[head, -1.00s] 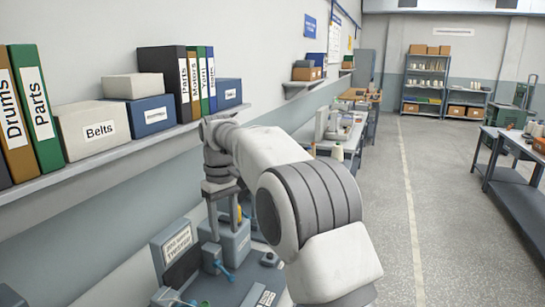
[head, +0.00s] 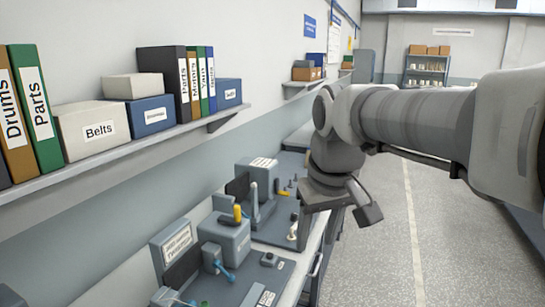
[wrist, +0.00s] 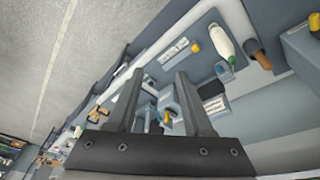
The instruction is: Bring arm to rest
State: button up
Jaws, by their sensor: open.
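My gripper (wrist: 160,98) is open in the wrist view, with its two dark fingers apart and nothing between them. In the head view my gripper (head: 341,202) hangs at the end of my arm, right of the front edge of the workbench (head: 318,238). It is apart from the bench things. My arm reaches in from the right side of the head view and bends down at the wrist. It hides part of the aisle and the far tables.
A wall shelf (head: 115,155) with binders and boxes runs along the left. Grey machines (head: 225,238) with blue and yellow handles stand on the bench below. In the wrist view a white bobbin (wrist: 221,47) shows near the top right. The floor aisle (head: 385,265) is clear.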

jog(key=s+d+f+m+t, duration=0.1)
jog(key=s+d+f, duration=0.2)
jog(key=s, duration=0.3)
jog(key=s+d+f+m+t, duration=0.1)
jog(key=s+d+f+m, duration=0.1)
jog(key=s, duration=0.5)
jog(key=shift+s+d+f+h, duration=0.25)
jog(key=shift+d+f+h, duration=0.05)
jog(key=shift+d+f, duration=0.45)
